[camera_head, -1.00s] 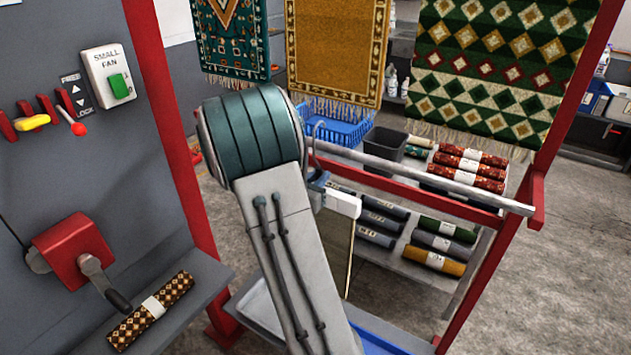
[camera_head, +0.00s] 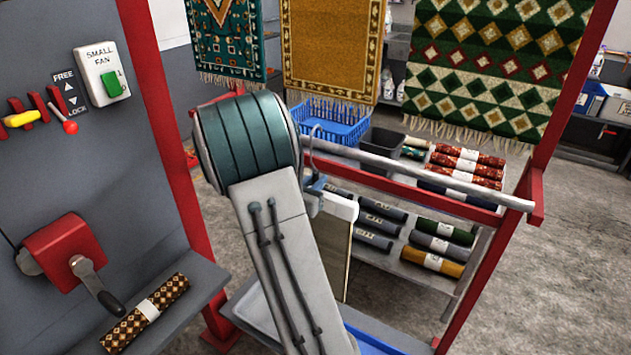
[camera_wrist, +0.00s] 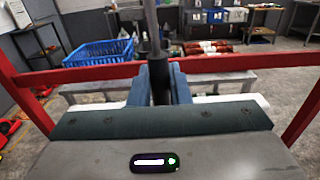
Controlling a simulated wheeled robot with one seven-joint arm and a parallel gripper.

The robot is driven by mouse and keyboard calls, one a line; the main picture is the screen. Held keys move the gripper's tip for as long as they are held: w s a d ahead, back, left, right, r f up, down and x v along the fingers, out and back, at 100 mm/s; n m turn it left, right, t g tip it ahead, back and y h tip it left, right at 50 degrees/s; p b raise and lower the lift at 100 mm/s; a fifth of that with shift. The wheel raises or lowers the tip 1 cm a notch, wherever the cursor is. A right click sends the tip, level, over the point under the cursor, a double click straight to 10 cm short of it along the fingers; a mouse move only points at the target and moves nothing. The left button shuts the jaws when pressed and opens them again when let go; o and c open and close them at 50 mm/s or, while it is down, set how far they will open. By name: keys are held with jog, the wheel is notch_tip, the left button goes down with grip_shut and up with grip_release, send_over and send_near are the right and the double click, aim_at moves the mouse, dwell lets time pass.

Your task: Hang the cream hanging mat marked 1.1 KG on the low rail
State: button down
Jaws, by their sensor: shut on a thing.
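The cream hanging mat (camera_head: 334,245) hangs from a pale top bar (camera_head: 341,207), partly hidden behind my arm in the head view. No weight marking is legible. Its grey hook (camera_head: 312,138) rises beside the left end of the low rail (camera_head: 430,178), a grey metal bar. I cannot tell whether the hook is over the rail or apart from it. My gripper (camera_wrist: 160,82) is shut on the dark neck of the mat's hanger, with the hook stem standing up between the blue fingers. The pale top bar also shows in the wrist view (camera_wrist: 232,99).
A red frame post (camera_head: 500,260) stands at the right, with a red crossbar (camera_wrist: 90,75) ahead. Patterned rugs (camera_head: 490,70) hang above. A shelf of rolled mats (camera_head: 438,244) and a blue basket (camera_head: 340,131) stand behind. A grey control panel (camera_head: 60,150) is at the left.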

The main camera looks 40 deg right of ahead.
jog(key=shift+f+b, duration=1.05)
jog(key=shift+f, duration=0.15)
